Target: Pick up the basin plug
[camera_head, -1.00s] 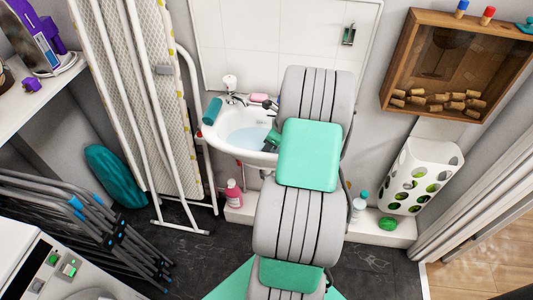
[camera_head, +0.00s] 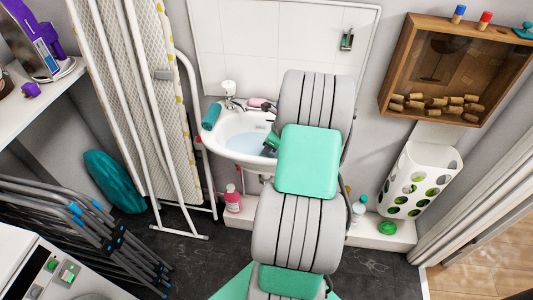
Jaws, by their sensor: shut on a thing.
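The white basin (camera_head: 212,139) on the back wall holds pale blue water. My gripper (camera_head: 271,141) shows only as a small green and dark part at the basin's right side, beside my large grey and green arm, which covers that side. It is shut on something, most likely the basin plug. The plug itself cannot be made out, as the fingertips and what they hold are hidden or too small to see.
A tap (camera_head: 233,102), a teal roll (camera_head: 211,116) and a pink soap (camera_head: 257,102) sit on the basin's back rim. An ironing board (camera_head: 150,90) stands close on the left. A wooden box (camera_head: 455,65) hangs at the right. Bottles stand on the ledge below.

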